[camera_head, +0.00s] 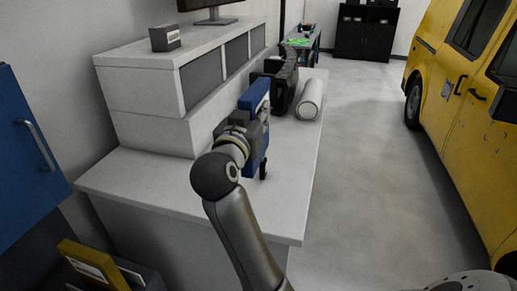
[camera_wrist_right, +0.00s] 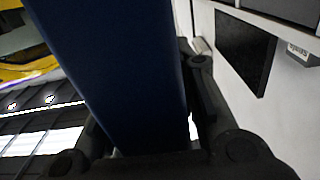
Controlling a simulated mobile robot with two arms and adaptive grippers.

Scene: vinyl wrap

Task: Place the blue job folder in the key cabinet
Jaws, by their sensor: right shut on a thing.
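The blue job folder (camera_head: 255,95) is in my right gripper (camera_head: 256,130), above the near part of the white counter. It stands roughly upright, with blue showing above and below the gripper. In the right wrist view the folder (camera_wrist_right: 115,70) is a broad dark blue slab between the fingers (camera_wrist_right: 160,150), which are shut on it. A blue cabinet (camera_head: 25,165) with a silver bar handle is at the left edge. It appears to be the key cabinet; its front seems closed and its inside is hidden. My left gripper is not in view.
The white counter (camera_head: 150,185) has a raised shelf unit (camera_head: 140,85) along the wall. A white roll (camera_head: 311,98) and a dark machine (camera_head: 284,80) lie beyond the gripper. A yellow folder (camera_head: 90,265) is low left. A yellow van (camera_head: 465,120) stands right; the floor between is clear.

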